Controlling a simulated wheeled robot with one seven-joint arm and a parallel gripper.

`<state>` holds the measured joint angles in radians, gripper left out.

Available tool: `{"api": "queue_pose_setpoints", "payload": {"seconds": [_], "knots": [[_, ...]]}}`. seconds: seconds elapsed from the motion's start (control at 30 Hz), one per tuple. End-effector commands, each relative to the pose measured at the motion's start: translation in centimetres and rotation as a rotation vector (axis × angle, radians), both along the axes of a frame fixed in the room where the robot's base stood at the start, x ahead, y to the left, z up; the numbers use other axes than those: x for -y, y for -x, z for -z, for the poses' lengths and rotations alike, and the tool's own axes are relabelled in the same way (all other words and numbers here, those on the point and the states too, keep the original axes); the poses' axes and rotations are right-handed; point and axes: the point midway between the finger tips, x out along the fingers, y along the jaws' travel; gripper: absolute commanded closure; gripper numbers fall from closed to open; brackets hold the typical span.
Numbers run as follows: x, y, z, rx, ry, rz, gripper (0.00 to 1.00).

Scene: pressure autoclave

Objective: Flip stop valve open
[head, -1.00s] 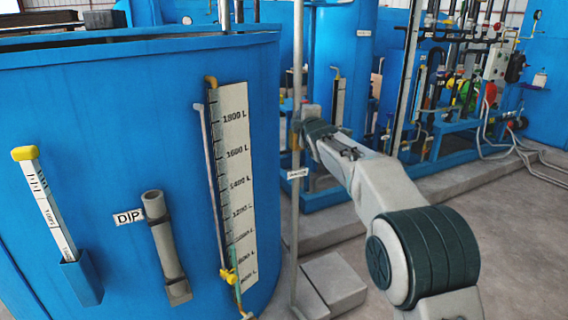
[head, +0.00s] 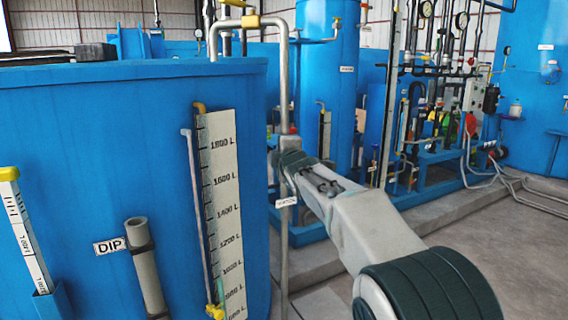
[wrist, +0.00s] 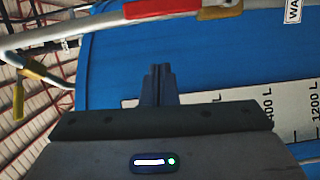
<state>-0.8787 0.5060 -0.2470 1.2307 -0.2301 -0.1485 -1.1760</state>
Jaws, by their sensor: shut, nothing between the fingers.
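A grey pipe in the head view rises beside the blue tank and bends over its top. A yellow fitting (head: 250,21) sits on the bend; I cannot tell which part is the stop valve. In the wrist view the pipe crosses the top, with a red bar-like piece (wrist: 160,8) and a yellow piece (wrist: 220,11) on it. A yellow handle (wrist: 34,69) is at the left. My gripper (wrist: 157,72) is shut and empty, in front of the blue tank and below the red piece in the picture. In the head view my arm hides the fingers.
The blue tank (head: 90,180) fills the left, with a litre scale (head: 224,190), a grey DIP tube (head: 146,270) and a dipstick (head: 24,230). A white label (head: 286,202) hangs on the pipe. More tanks and pipework stand behind; grey floor (head: 500,250) is open at right.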

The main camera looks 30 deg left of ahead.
Motion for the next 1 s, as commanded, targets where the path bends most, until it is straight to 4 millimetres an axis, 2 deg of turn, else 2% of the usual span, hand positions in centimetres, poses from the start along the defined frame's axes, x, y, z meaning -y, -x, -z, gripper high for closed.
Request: {"api": "queue_pose_setpoints", "payload": {"seconds": [0.1, 0.33, 1.0], "knots": [[1.1, 1.6, 0.1, 0.002, -0.001, -0.003, 1.0], [2.6, 3.5, 0.0, 0.0, -0.002, -0.004, 1.0], [3.2, 3.9, 0.0, -0.001, -0.002, -0.001, 1.0]]}}
